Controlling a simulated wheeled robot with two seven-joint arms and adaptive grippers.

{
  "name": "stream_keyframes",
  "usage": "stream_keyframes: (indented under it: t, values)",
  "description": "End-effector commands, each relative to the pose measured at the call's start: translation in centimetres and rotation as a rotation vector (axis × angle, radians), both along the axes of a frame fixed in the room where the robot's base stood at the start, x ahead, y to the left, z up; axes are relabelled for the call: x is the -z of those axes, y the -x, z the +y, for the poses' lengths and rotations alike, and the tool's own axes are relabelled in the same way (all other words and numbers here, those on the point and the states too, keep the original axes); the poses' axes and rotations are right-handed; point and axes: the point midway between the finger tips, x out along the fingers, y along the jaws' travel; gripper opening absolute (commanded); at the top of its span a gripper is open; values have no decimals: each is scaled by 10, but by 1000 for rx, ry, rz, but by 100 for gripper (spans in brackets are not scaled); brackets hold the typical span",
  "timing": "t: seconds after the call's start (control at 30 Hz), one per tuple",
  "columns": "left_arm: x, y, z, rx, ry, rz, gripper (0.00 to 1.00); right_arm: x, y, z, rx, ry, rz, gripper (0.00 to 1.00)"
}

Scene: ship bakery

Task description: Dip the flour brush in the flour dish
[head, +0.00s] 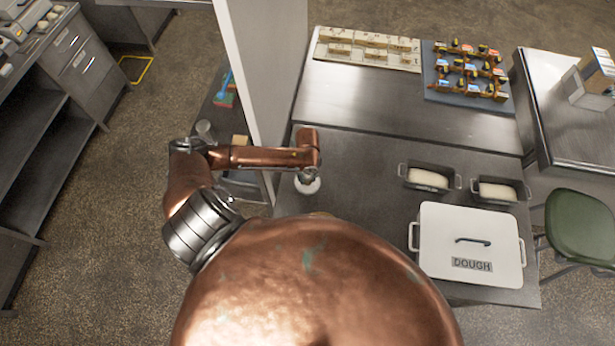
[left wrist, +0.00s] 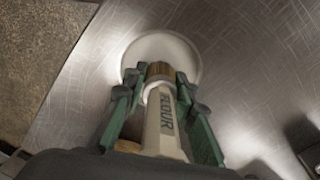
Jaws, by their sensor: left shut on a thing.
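My left gripper (head: 308,174) is over the left part of the steel table. In the left wrist view, the left gripper's green fingers (left wrist: 160,95) are shut on the flour brush (left wrist: 165,125), a pale handle lettered FLOUR with a brown band at its far end. The flour dish (left wrist: 165,45), round and white, lies just beyond and below the brush's end. In the head view the dish (head: 309,187) shows partly under the gripper. My right gripper is out of view.
A white DOUGH box (head: 468,235) and two loaf tins (head: 430,179) (head: 498,191) stand to the right on the table. A board of pale pieces (head: 367,50) and a dark tray of small items (head: 466,80) lie at the back. A pale post (head: 258,80) rises left of the table.

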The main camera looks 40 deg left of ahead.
Motion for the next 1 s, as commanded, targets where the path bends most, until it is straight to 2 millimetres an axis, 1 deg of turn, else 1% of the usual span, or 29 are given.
stream_keyframes:
  t: [0.3, 1.0]
  values:
    - [4, 0, 0, 0, 0, 0, 1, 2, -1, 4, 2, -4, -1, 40]
    - [6, 0, 0, 0, 0, 0, 1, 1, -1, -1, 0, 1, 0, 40]
